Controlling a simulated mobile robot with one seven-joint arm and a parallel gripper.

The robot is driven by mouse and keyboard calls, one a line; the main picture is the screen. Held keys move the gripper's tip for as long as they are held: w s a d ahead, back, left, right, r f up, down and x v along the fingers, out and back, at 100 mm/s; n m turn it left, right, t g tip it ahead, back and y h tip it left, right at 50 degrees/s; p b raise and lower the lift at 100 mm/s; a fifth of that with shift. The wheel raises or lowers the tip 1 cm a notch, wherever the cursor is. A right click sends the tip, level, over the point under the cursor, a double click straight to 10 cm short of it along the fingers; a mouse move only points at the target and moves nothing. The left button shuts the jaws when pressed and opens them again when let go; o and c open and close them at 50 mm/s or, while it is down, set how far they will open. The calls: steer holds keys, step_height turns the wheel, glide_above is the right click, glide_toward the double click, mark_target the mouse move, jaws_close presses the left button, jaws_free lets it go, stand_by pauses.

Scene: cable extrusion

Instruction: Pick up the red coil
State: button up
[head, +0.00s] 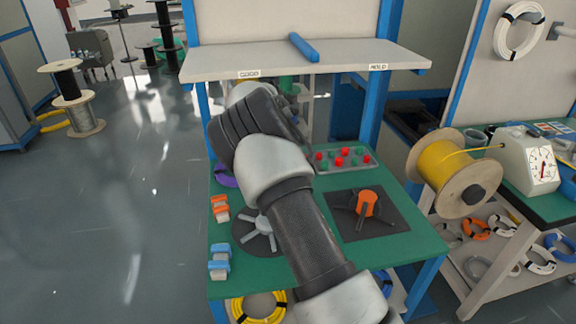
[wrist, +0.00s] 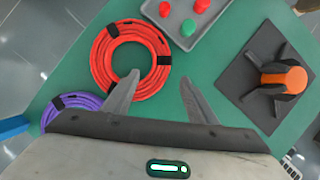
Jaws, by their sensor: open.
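The red coil (wrist: 101,60) lies flat on the green table in the wrist view, with black ties around it. My gripper (wrist: 157,95) is open and empty. Its left finger overlaps the coil's lower right edge in the picture, and its right finger is over bare green surface to the right. I cannot tell the height of the fingers above the table. In the head view my arm hides the red coil and the gripper.
A purple coil (wrist: 68,108) lies beside the red one at lower left. A grey tray (head: 359,167) holds red and green pieces. An orange-hubbed fixture (head: 367,203) stands on a dark square at right. A shelf (head: 330,63) overhangs the table's back.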

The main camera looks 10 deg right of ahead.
steer(key=b+x, duration=0.1)
steer(key=x, duration=0.4)
jaws_close()
steer(key=shift+r, duration=0.15)
